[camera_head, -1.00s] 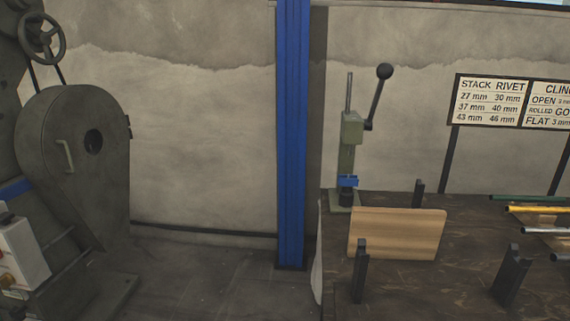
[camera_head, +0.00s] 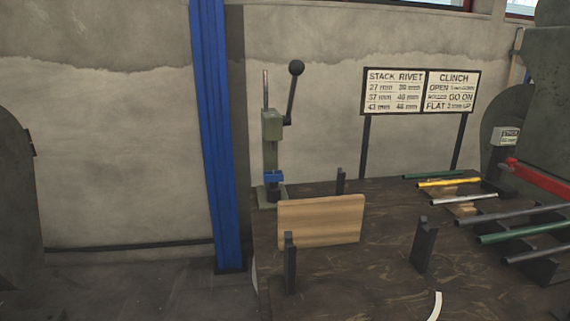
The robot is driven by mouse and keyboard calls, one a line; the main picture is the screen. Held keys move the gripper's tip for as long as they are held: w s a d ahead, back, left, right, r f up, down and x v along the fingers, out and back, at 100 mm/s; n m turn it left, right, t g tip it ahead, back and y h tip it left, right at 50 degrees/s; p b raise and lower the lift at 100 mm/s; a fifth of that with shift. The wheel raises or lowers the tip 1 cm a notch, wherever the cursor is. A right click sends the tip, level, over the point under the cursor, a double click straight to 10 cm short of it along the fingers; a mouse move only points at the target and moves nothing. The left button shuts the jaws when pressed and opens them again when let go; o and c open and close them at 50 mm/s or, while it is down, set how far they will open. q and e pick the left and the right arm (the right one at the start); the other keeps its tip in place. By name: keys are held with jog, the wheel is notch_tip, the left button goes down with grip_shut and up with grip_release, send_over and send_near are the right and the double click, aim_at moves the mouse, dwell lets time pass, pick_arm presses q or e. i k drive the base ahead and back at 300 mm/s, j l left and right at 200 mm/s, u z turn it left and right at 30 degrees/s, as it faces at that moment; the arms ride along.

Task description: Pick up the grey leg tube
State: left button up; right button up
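Several tubes lie on the right part of the dark workbench (camera_head: 345,290). A light grey tube (camera_head: 470,196) lies below a yellow tube (camera_head: 448,182) in the picture. A darker grey tube (camera_head: 512,215) lies further right, and another dark grey tube (camera_head: 540,254) is at the right edge. I cannot tell which of these is the leg tube. Green tubes lie behind (camera_head: 433,176) and in front (camera_head: 520,233). Neither of my grippers is in view.
A green hand press (camera_head: 272,130) with a black-knobbed lever stands at the bench's back left. A wooden board (camera_head: 321,220) stands between dark posts, with another post (camera_head: 424,245) right of it. A sign (camera_head: 420,92) stands behind. A large machine with a red bar (camera_head: 540,177) is at right.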

aim_at(464, 222)
jog(key=l, duration=0.45)
jog(key=k+l, duration=0.15)
jog(key=l, duration=0.3)
jog(key=l+u, duration=0.1)
jog(key=l, duration=0.35)
jog(key=k+l, duration=0.15)
jog(key=l, duration=0.25)
jog(key=k+l, duration=0.1)
jog(key=l, duration=0.35)
jog(key=i+u, duration=0.05)
